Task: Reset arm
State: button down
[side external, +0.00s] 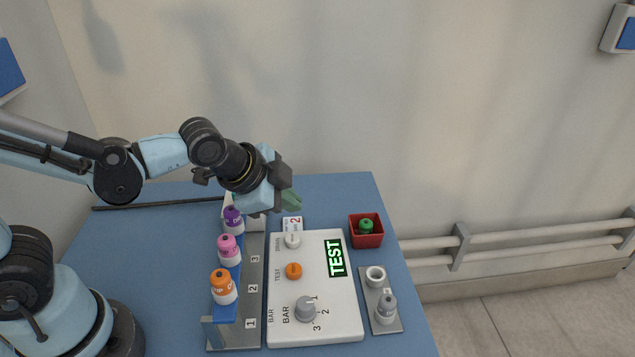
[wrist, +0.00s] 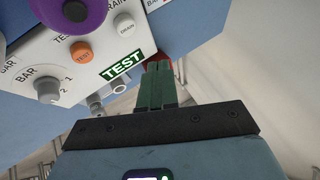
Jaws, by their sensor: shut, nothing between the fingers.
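My gripper (side external: 291,200) has green fingers and hangs above the far part of the blue table (side external: 335,190), behind the white control panel. In the wrist view my gripper's green fingers (wrist: 157,66) are together with nothing between them. They are apart from the panel and the table. The fingertips overlap a red box in the wrist view, so part of that box is hidden there.
A rack (side external: 217,330) holds orange (side external: 223,288), pink (side external: 229,250) and purple (side external: 233,219) capped bottles. The white panel (side external: 340,310) shows TEST. A red box (side external: 366,241) holds a green-capped bottle (side external: 365,226).

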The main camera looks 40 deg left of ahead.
jog(key=shift+f, duration=0.15)
jog(key=shift+f, duration=1)
jog(key=shift+r, duration=2.85)
